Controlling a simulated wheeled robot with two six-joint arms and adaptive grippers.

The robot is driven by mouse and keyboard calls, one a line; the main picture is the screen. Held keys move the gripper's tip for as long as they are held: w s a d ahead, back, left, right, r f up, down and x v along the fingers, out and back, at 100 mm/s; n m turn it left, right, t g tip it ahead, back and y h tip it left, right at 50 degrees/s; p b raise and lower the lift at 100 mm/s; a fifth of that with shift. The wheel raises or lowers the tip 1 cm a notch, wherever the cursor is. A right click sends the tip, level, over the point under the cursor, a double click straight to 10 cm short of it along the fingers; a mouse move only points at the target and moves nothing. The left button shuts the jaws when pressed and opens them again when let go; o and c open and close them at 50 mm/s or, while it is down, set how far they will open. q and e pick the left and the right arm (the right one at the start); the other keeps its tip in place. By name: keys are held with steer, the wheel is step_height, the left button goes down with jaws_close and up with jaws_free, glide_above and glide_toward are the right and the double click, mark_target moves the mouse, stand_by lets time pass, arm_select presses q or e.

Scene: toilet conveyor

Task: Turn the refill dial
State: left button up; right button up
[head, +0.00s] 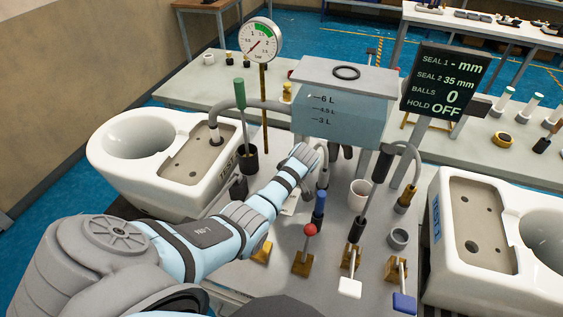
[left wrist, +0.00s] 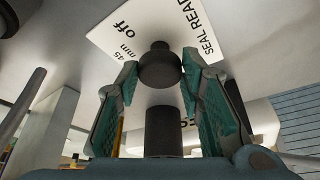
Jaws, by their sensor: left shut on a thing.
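My left gripper (left wrist: 159,60) has its two green-padded fingers on either side of a round dark knob (left wrist: 160,66) and is shut on it. A white card (left wrist: 118,35) beside the knob reads "off", "45 mm" and "SEAL READ", cut off at the edge. No label naming it a refill dial shows. In the head view my left arm reaches in under the front of the clear blue water tank (head: 340,122); the fingers and knob are hidden there. My right gripper is not in view.
White toilet bowls stand left (head: 185,175) and right (head: 480,255). Levers with a red ball (head: 310,230), white paddle (head: 349,288) and blue paddle (head: 403,302) stand near the arm. The display (head: 445,85) reads SEAL 2 35 mm, BALLS 0, HOLD OFF. A gauge (head: 260,40) stands behind.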

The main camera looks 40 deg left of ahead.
arm_select(q)
steer(key=n+b, duration=0.1)
steer(key=n+g, duration=0.1)
steer(key=n+b, duration=0.1)
steer(key=shift+w+a+f+n+b, duration=0.1)
steer(key=shift+w+f+n+b, duration=0.1)
steer(key=shift+w+n+b, duration=0.1)
steer(key=n+g+b, duration=0.1)
steer(key=n+b, duration=0.2)
steer(key=b, duration=0.1)
steer(key=n+g+b, duration=0.1)
steer(key=n+b, duration=0.2)
steer(key=b, duration=0.1)
steer(key=shift+g+h, duration=0.3)
steer(key=shift+g, duration=0.1)
steer(key=shift+r+n+b, duration=0.1)
steer(key=shift+n+b, duration=0.7)
steer(key=shift+b, duration=0.05)
steer(key=o, duration=1.1)
steer(key=shift+o, duration=0.2)
steer(key=shift+a, duration=0.1)
steer(key=v, duration=0.7)
steer(key=shift+r, duration=0.25)
